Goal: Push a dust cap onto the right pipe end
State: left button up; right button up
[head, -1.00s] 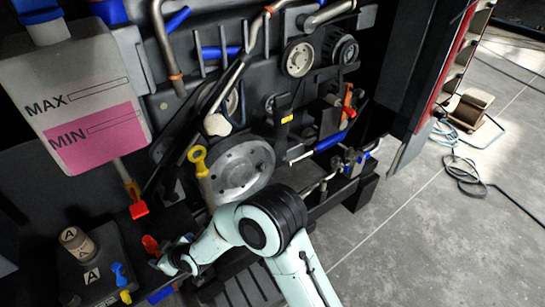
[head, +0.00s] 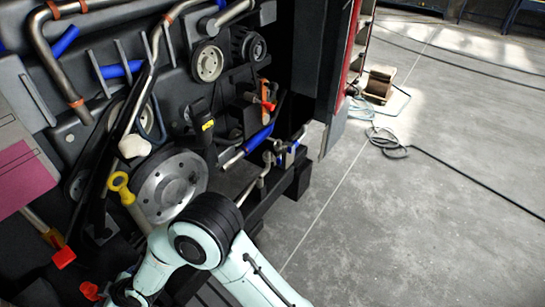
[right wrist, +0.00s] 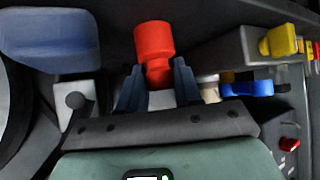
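The red dust cap (right wrist: 154,42) stands between the two fingers of my right gripper (right wrist: 158,88) in the right wrist view. The fingers sit against both sides of its narrower lower part, and its wider end points away. In the head view the cap (head: 90,290) shows near the bottom left, beside my right gripper (head: 122,295), which is partly cut off by the frame edge. Steel pipes run across the engine, among them a bare stub (head: 237,12) at the top. I cannot tell which one is the right pipe end. My left gripper is not in view.
A large grey pulley (head: 172,187), a yellow dipstick ring (head: 119,182) and a red piece (head: 64,257) below a pipe are near my arm. Yellow (right wrist: 279,41) and blue (right wrist: 250,88) parts are right of the gripper. Open floor (head: 420,210) lies to the right.

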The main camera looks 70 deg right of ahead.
grip_shut()
jog(key=shift+r+p, duration=2)
jog(key=shift+r, duration=1.05)
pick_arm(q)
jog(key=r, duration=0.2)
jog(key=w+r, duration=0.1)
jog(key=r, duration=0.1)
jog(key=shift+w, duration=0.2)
pick_arm(e)
jog(key=shift+s+f, duration=0.1)
